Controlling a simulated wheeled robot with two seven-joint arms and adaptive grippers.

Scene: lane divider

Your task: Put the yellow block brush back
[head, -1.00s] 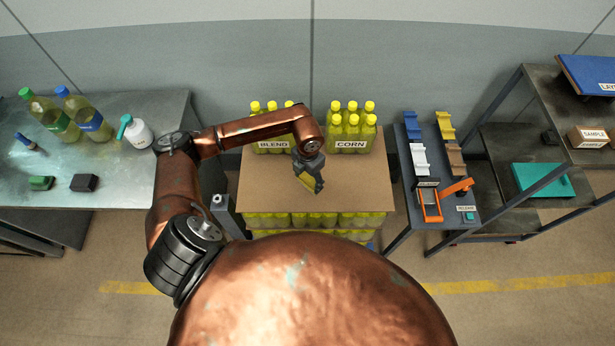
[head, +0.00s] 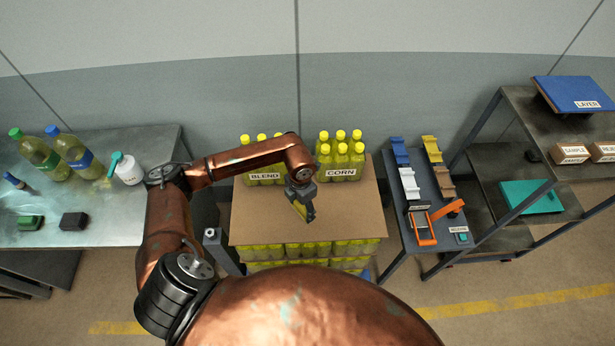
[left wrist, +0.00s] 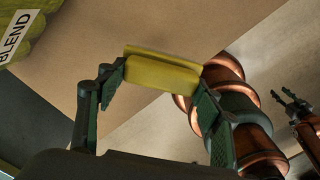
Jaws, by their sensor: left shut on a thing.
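The yellow block brush (left wrist: 162,75) is between the fingers of my left gripper (left wrist: 158,84), which is shut on it. The brush hangs over the brown cardboard sheet in the left wrist view. In the head view my left gripper (head: 304,208) points down above the middle of the cardboard-topped stack (head: 260,222), in front of the bottle groups; the brush is hard to make out there. My right gripper (left wrist: 282,96) shows small at the right edge of the left wrist view, its fingers apart and empty. It is not in the head view.
Yellow-capped bottles labelled BLEND (head: 264,176) and CORN (head: 341,172) stand at the sheet's back. A metal table (head: 110,200) with bottles, a green block (head: 30,222) and a dark block (head: 74,221) is left. A narrow stand (head: 425,185) with blue, white, yellow and brown pieces is right.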

